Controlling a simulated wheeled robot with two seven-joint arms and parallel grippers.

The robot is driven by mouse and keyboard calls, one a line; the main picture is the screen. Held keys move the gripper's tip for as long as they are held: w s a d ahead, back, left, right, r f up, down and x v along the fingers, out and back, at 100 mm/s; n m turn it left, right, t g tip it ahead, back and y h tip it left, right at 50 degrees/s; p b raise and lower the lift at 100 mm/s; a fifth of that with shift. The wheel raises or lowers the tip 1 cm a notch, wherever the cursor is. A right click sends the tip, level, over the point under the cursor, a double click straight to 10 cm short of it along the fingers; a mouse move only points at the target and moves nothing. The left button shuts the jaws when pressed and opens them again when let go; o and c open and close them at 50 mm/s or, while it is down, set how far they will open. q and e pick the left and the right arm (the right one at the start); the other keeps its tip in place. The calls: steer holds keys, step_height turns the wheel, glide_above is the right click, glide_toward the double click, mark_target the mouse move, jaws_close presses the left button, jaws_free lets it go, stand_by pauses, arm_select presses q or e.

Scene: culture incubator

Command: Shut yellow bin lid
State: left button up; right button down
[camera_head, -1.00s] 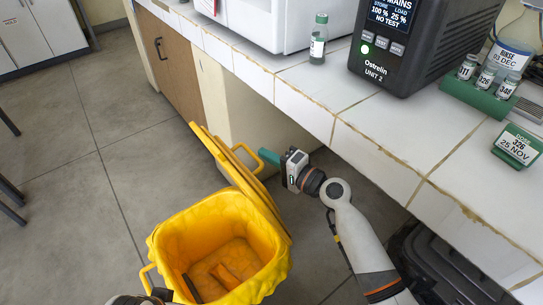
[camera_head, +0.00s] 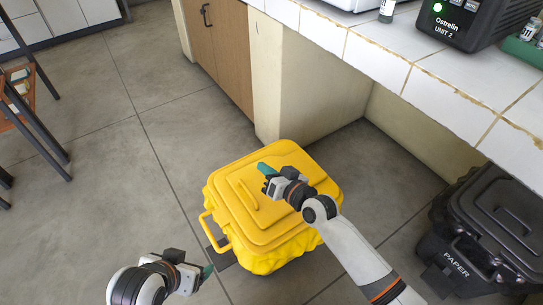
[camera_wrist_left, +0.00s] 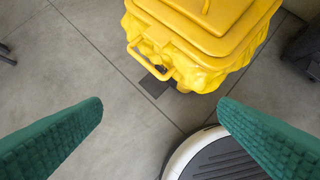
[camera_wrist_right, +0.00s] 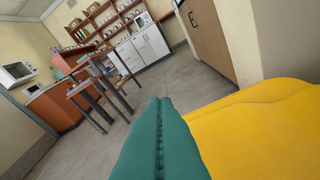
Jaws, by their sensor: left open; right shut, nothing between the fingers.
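The yellow bin (camera_head: 262,262) stands on the floor in front of the bench. Its yellow lid (camera_head: 235,215) lies down over the top, and no gap shows between lid and rim. The bin and its side handle also show in the left wrist view (camera_wrist_left: 195,45). My right gripper (camera_head: 265,170) is shut and empty, over the far part of the lid. The lid's yellow surface fills the lower right of the right wrist view (camera_wrist_right: 265,130); I cannot tell whether the fingers touch it. My left gripper (camera_head: 205,275) is open and empty, left of and nearer than the bin.
A black paper bin (camera_head: 485,235) stands under the bench at the right. The white tiled bench (camera_head: 420,75) overhangs behind. A wooden cabinet (camera_head: 220,50) stands at the back. The floor (camera_head: 100,170) at the left is clear up to a dark-legged stool (camera_head: 40,120).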

steer(key=n+b, duration=0.1)
steer(key=n, duration=0.1)
glide_above(255, 194)
steer(key=s+d, duration=0.1)
steer(key=s, duration=0.2)
steer(key=shift+h, duration=0.4)
steer(key=f, duration=0.5)
steer(key=shift+d, duration=0.2)
steer(key=f, duration=0.2)
steer(key=a+f+b, duration=0.1)
steer(key=shift+s+f, duration=0.15)
steer(key=shift+s, duration=0.1)
steer(key=shift+s+f, duration=0.15)
steer(key=shift+f, duration=0.15)
arm_select(q)
steer(key=w+d+r+t+h, duration=0.2)
steer(key=w+r+t, duration=0.4)
steer(key=w+t, duration=0.1)
steer(key=shift+w+d+r, duration=0.35)
steer(key=shift+w+d, duration=0.05)
steer(key=shift+w, duration=0.15)
arm_select(e)
steer(key=shift+f, duration=0.1)
